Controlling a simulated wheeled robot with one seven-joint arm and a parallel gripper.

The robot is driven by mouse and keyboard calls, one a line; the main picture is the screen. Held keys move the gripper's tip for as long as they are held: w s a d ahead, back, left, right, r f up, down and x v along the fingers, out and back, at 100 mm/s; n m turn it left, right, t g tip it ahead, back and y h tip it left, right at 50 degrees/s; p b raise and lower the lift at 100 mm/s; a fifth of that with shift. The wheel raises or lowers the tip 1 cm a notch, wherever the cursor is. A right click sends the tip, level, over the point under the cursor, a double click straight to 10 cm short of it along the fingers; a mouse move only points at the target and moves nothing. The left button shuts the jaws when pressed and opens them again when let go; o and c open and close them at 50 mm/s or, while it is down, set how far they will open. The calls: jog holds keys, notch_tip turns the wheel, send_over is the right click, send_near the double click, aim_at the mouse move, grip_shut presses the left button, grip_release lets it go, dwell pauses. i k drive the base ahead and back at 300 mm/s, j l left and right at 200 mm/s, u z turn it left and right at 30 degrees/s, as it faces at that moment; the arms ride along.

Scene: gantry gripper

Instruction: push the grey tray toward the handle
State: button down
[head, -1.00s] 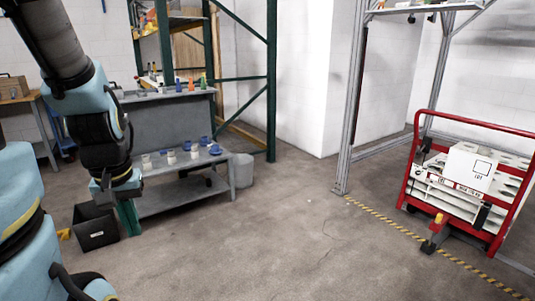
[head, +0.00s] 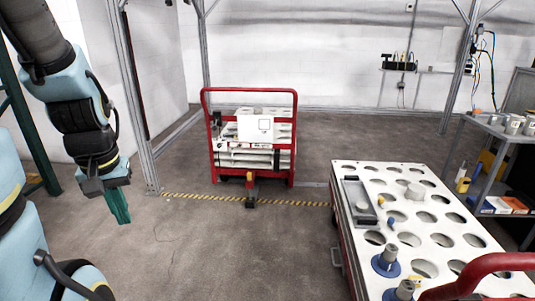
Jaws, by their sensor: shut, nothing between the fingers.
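The grey tray (head: 352,208) is a shallow rectangular tray on the white top of a cart, at its far left corner. A small grey object lies in the tray's near end. A red handle (head: 485,268) curves up at the near right end of this cart. My gripper (head: 121,216) hangs at the left with its green fingers pointing down. It is shut and empty, over the floor, well apart from the tray.
The white cart top (head: 425,201) has several round holes, with blue-based pieces (head: 385,262) near its left edge. A red-framed cart (head: 207,150) stands further back. A grey post (head: 135,110) rises behind my gripper. Floor (head: 250,245) between gripper and cart is clear.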

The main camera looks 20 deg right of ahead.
aim_at(356, 192)
jog(key=i+l+z, duration=0.15)
jog(key=i+z, duration=0.25)
jog(key=i, duration=0.15)
jog(key=i+z, duration=0.65)
jog(key=i, duration=0.4)
jog(key=i+j+z, duration=0.2)
jog(key=i, duration=0.35)
jog(key=i+j+z, duration=0.2)
jog(key=i, duration=0.35)
jog(key=i+z, duration=0.35)
jog(key=i+j+z, duration=0.2)
jog(key=i+z, duration=0.15)
jog(key=i+j+z, duration=0.35)
jog(key=l, duration=0.1)
